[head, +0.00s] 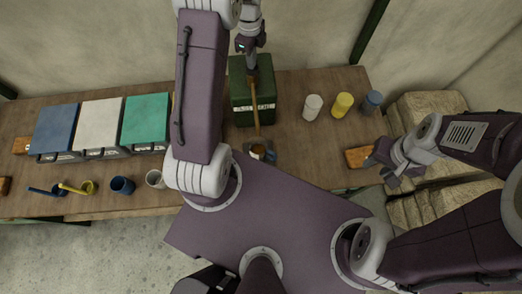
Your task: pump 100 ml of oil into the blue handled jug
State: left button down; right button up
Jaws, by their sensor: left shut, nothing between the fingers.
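A dark green oil container (240,97) with a partly covered white label stands at the back middle of the table. A long brown spout (256,118) reaches from its top toward the front. Under the spout's front end is a small blue-grey jug (269,154); something brown shows at its mouth, and its fill level cannot be read. My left gripper (251,68) is shut and empty over the top of the container; whether it touches the pump is unclear. My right gripper (380,172) is open and empty at the table's right edge.
Blue (55,128), white (101,121) and green (146,118) bins stand at the left. Before them are blue (45,191) and yellow (78,187) long-handled scoops and two cups. White (312,106), yellow (342,104) and blue-grey (372,101) cylinders stand back right, near a wooden block (356,157).

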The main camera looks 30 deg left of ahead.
pick_arm(q)
jog(key=shift+s, duration=0.1)
jog(key=shift+r+p, duration=2.25)
jog(key=shift+r, duration=0.3)
notch_tip(320, 180, up, 6)
jog(key=p, duration=0.5)
